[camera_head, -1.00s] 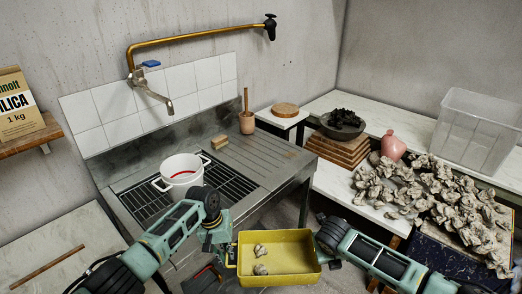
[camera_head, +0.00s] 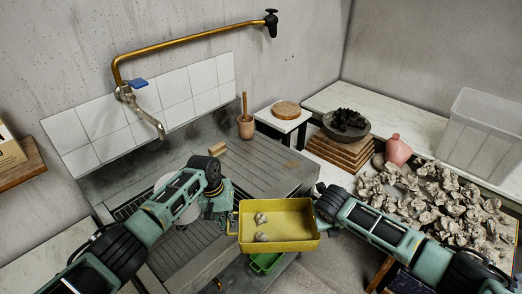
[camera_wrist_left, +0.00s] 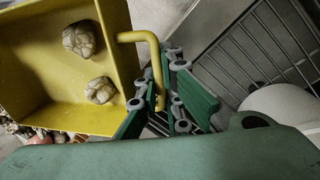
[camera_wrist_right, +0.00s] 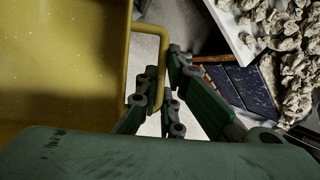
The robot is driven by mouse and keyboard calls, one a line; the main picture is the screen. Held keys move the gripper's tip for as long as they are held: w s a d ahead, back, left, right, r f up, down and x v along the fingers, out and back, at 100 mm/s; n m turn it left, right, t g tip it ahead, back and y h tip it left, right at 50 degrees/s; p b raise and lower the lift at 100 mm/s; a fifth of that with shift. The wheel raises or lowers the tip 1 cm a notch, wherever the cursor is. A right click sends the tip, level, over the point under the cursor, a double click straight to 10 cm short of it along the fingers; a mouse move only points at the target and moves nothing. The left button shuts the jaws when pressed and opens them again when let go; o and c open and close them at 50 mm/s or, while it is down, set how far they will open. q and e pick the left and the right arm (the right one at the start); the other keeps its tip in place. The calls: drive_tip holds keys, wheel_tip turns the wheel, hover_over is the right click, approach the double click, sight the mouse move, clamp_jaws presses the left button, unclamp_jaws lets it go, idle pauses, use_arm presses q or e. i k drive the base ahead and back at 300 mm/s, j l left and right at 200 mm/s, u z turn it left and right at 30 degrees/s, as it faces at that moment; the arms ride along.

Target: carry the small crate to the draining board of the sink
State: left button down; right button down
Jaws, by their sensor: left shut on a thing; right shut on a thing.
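The draining board (camera_head: 262,160) is the ribbed steel surface behind the crate. The sink's grated part (camera_head: 130,207) lies to its left, partly hidden by my left arm.
A white pot (camera_head: 160,181) is mostly hidden behind my left arm. A green box (camera_head: 266,263) is below the crate.

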sight(275, 178)
drive_tip(key=i, duration=1)
